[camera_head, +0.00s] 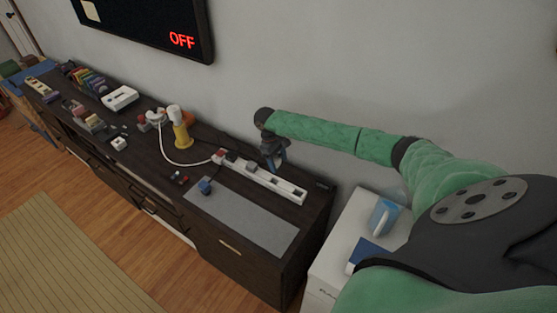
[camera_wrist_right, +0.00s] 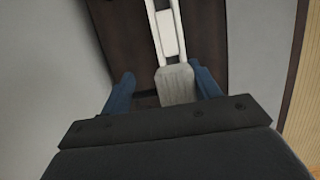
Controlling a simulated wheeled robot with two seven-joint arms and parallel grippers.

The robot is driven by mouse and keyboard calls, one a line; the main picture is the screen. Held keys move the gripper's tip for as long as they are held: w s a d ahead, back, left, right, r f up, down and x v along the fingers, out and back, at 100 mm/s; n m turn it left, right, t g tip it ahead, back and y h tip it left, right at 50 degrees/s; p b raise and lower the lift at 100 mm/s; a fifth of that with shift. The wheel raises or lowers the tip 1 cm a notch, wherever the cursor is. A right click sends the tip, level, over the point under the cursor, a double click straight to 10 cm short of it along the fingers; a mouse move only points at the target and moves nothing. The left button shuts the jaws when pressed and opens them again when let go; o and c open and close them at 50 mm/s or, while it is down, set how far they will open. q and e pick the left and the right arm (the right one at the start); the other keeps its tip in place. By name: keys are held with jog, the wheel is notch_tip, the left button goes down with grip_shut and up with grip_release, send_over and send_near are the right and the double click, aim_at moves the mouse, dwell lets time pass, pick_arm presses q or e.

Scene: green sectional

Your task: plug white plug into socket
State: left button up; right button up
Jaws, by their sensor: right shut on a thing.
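A white power strip (camera_head: 278,183) with sockets lies along the back of the dark cabinet; part of it shows in the right wrist view (camera_wrist_right: 169,28). In the head view the plug is hard to make out at the fingers. My left gripper is not in view.
Other plugs sit at the strip's left end, by a white cable (camera_head: 180,163). A blue plug-like item (camera_head: 205,187) lies by a grey mat (camera_head: 245,220). A yellow item (camera_head: 181,134) stands farther left.

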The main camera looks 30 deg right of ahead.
aim_at(279, 180)
jog(key=shift+a+r, duration=0.15)
jog(key=shift+a+f, duration=0.1)
jog(key=shift+f, duration=0.35)
jog(key=shift+f+b, duration=0.6)
jog(key=shift+f, duration=0.85)
jog(key=shift+f+b, duration=0.3)
jog(key=shift+f, duration=0.85)
jog(key=shift+p, duration=1.1)
jog(key=shift+f+b, duration=0.45)
jog(key=shift+f, duration=0.75)
jog(key=o, duration=1.1)
jog(key=shift+c, duration=0.2)
jog(key=shift+r, duration=0.1)
